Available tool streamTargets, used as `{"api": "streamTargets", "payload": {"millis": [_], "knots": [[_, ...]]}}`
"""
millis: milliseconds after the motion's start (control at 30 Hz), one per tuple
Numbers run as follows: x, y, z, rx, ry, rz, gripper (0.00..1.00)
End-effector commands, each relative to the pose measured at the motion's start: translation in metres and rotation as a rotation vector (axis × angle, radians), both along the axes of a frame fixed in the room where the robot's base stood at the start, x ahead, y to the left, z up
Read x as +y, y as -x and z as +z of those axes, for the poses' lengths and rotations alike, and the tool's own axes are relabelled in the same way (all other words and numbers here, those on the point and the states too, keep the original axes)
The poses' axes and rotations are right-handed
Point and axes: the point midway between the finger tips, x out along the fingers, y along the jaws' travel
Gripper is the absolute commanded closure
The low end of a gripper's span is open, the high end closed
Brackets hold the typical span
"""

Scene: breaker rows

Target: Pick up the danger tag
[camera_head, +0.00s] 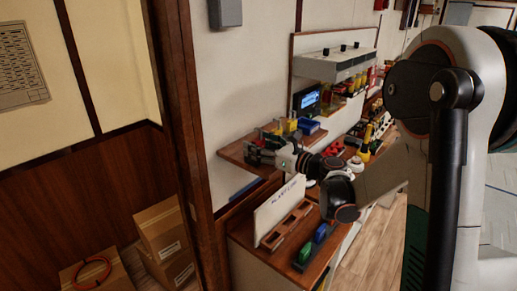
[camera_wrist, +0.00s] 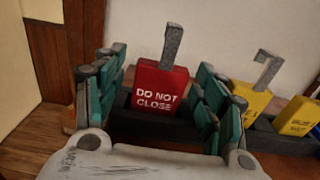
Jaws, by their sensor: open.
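The danger tag (camera_wrist: 160,88) is a red block lettered "DO NOT CLOSE" with a grey hook rising from its top. It stands upright in a dark holder (camera_wrist: 135,124). My gripper (camera_wrist: 162,72) is open, with teal-padded fingers on the left and right of the red tag. A gap shows on both sides, and whether the fingers touch it lower down cannot be told. In the head view my gripper (camera_head: 262,148) is at the wooden shelf (camera_head: 232,152) on the wall, and the red tag is too small to make out there.
A yellow tag (camera_wrist: 252,101) with a grey hook stands right of the red one, and another yellow tag (camera_wrist: 298,117) is beyond it. A blue bin (camera_head: 308,126) sits at the shelf's right. Below is a counter with a white sign board (camera_head: 279,208). A wooden post (camera_head: 180,120) stands left.

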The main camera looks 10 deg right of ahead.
Motion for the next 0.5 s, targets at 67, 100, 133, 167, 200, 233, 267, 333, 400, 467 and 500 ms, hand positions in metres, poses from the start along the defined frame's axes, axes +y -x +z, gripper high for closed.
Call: {"api": "streamTargets", "payload": {"millis": [67, 100, 133, 167, 200, 233, 267, 333, 400, 467, 500], "knots": [[-0.0004, 0.0003, 0.0, 0.0, 0.0, 0.0, 0.35], [-0.0004, 0.0004, 0.0001, 0.0, 0.0, 0.0, 0.35], [-0.0004, 0.0004, 0.0001, 0.0, 0.0, 0.0, 0.4], [-0.0005, 0.0005, 0.0001, 0.0, 0.0, 0.0, 0.46], [-0.0005, 0.0005, 0.0001, 0.0, 0.0, 0.0, 0.55], [-0.0005, 0.0005, 0.0001, 0.0, 0.0, 0.0, 0.62], [-0.0005, 0.0005, 0.0001, 0.0, 0.0, 0.0, 0.69], [-0.0006, 0.0005, 0.0001, 0.0, 0.0, 0.0, 0.83], [-0.0007, 0.0006, 0.0001, 0.0, 0.0, -0.001, 0.83], [-0.0007, 0.0006, 0.0002, 0.0, 0.0, -0.001, 0.83], [-0.0007, 0.0006, 0.0002, 0.0, 0.0, -0.001, 0.83]]}}
